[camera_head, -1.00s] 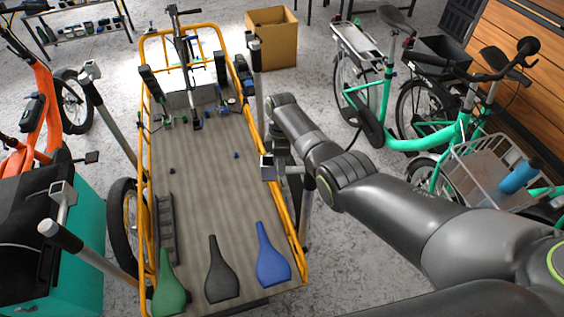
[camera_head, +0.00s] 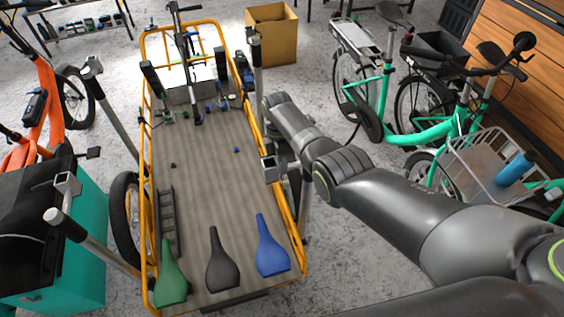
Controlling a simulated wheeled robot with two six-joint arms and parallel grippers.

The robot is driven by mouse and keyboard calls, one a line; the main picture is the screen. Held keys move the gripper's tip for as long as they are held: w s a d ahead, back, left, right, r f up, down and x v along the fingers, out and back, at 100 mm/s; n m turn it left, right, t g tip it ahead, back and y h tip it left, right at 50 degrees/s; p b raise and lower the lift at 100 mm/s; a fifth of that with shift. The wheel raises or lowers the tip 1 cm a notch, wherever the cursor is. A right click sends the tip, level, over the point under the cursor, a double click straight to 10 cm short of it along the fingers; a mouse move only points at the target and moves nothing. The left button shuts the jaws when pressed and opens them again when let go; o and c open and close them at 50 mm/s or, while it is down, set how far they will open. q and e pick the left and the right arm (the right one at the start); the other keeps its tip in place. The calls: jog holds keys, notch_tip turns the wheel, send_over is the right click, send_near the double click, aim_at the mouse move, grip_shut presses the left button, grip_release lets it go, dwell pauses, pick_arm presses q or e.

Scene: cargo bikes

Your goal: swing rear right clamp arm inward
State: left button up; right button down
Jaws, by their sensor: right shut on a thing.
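The cargo bike's long grey bed (camera_head: 205,185) has a yellow rail frame (camera_head: 292,230). The rear right clamp arm (camera_head: 270,169) shows as a square metal head beside the right rail, with its grey post (camera_head: 306,205) to the right and below. My right gripper (camera_head: 275,160) is at this head, shut on the clamp arm; its fingers are mostly hidden by the wrist and the head. My left gripper is out of view.
The rear left post (camera_head: 90,245) leans outward. The front right post (camera_head: 257,80) stands upright. Green bikes (camera_head: 430,135) stand right; a cardboard box (camera_head: 272,42) stands behind.

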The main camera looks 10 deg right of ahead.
jog(key=c, duration=1.6)
grip_release()
jog(key=shift+s, duration=0.1)
jog(key=shift+o, duration=0.2)
jog(key=shift+r, duration=0.45)
jog(key=w+r, duration=0.3)
jog(key=r, duration=1.3)
jog(key=shift+w+a+r, duration=0.15)
jog(key=shift+a, duration=0.15)
